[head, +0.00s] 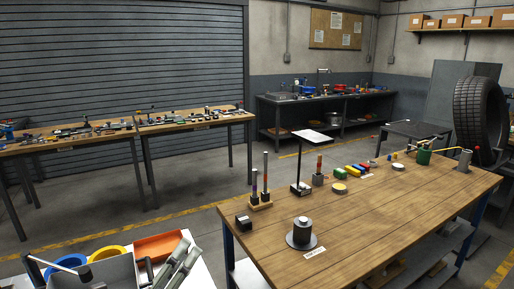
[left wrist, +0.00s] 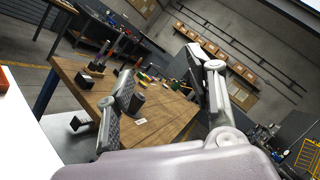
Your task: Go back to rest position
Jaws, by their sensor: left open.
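My left gripper (head: 187,252) shows at the bottom left of the head view, over the white surface with the trays. In the left wrist view my left gripper (left wrist: 162,78) has its two fingers spread apart, with nothing between them. Beyond the fingers lies the wooden workbench (left wrist: 170,122), which also fills the lower right of the head view (head: 370,228). My right gripper is in neither view.
On the bench stand a grey cylinder on a round base (head: 302,232), a black block (head: 243,222), a post with a flat top (head: 298,165) and several small parts. An orange tray (head: 158,246) and blue ring (head: 66,268) lie near my left gripper. A tyre (head: 478,115) stands far right.

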